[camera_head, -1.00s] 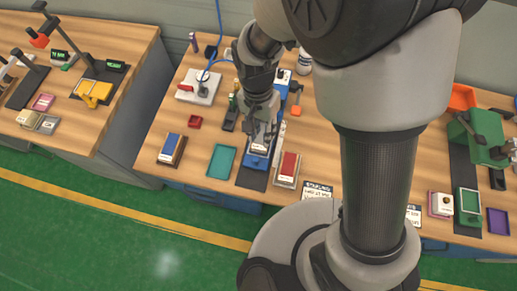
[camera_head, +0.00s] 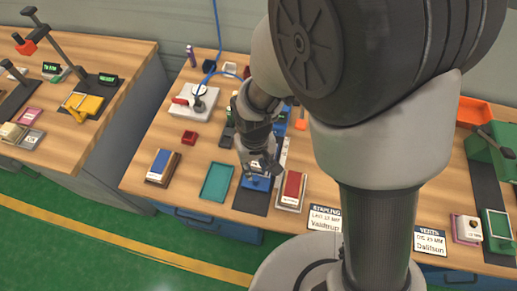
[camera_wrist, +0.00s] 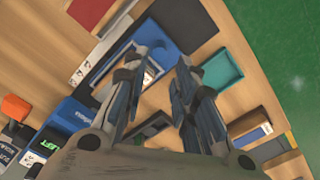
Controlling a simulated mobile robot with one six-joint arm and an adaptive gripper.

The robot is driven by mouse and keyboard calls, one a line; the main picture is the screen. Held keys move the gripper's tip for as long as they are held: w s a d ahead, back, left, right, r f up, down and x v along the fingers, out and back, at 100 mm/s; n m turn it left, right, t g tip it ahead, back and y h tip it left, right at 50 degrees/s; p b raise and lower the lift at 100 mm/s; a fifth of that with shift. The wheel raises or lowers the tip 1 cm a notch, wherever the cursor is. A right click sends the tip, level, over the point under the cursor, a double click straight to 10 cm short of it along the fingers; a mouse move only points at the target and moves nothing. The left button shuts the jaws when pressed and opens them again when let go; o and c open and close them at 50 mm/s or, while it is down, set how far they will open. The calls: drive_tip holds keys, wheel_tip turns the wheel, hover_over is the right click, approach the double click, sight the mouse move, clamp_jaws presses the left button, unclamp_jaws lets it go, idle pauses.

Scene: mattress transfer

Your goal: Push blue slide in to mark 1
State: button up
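The blue slide (camera_head: 257,183) lies on a dark base strip (camera_head: 251,200) on the middle wooden table in the head view. My gripper (camera_head: 258,165) is right over it, hiding its far part; I cannot tell whether they touch. In the wrist view my gripper's two fingers (camera_wrist: 168,62) stand apart with a gap between them, and nothing shows held. Blue parts and a pale label of the fixture (camera_wrist: 158,35) show beyond and beside the left finger. Mark 1 cannot be made out in these frames.
A teal tray (camera_head: 217,182) lies left of the dark strip and a red-topped block (camera_head: 292,188) right of it. A blue-topped block (camera_head: 162,165) and a small red box (camera_head: 189,137) lie farther left.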

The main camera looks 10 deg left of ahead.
sight(256, 178)
wheel_tip(256, 178, down, 9)
drive_tip(key=b, duration=0.2)
drive_tip(key=shift+r+b, duration=0.1)
drive_tip(key=shift+b, duration=0.2)
drive_tip(key=shift+c, duration=0.5)
clamp_jaws()
